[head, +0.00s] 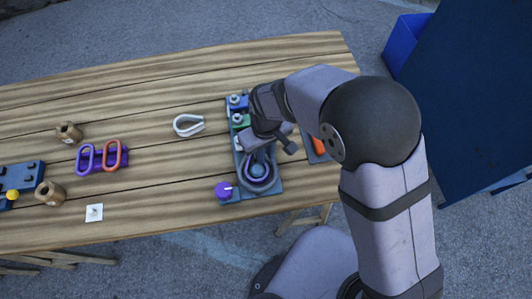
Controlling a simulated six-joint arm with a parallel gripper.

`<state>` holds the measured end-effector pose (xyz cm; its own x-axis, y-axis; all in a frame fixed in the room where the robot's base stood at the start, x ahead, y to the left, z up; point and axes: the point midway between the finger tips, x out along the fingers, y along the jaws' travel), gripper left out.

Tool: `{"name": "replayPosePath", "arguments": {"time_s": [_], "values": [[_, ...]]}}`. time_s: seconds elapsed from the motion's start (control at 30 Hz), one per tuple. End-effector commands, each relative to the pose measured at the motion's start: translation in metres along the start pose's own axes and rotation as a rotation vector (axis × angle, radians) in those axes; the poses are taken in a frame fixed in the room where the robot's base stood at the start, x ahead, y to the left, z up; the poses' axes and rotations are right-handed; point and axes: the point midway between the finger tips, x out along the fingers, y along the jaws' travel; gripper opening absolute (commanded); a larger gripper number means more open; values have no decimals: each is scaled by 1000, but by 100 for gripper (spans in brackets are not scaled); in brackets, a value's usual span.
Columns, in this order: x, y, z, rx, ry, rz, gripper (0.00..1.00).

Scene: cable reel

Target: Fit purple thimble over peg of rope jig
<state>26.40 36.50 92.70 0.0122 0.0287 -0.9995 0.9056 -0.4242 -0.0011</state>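The rope jig is a blue-grey board (268,190) near the table's front right edge. A round grey and purple ringed part (258,179) sits at its near end, below my gripper. The purple in it may be the thimble, but my gripper partly covers it, and I cannot tell whether it is around a peg. My gripper (262,152) is low over the jig's middle, its fingertips mostly hidden. I cannot tell whether it is open, shut or holding anything. A purple round knob (223,190) is at the jig's near left corner.
A white teardrop-shaped thimble (188,125) lies left of the jig. Purple and orange loops (102,156) stand on a purple holder further left. An orange item is partly hidden right of my gripper.

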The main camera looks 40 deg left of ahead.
Motion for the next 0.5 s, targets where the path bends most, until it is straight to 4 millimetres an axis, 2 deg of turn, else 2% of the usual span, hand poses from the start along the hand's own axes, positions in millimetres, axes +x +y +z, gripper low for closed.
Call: {"name": "replayPosePath", "arguments": {"time_s": [0.03, 0.5], "values": [[14, -6, 11, 2, -30, -8, 28], [15, -7, 11, 1, -31, -9, 28]]}}
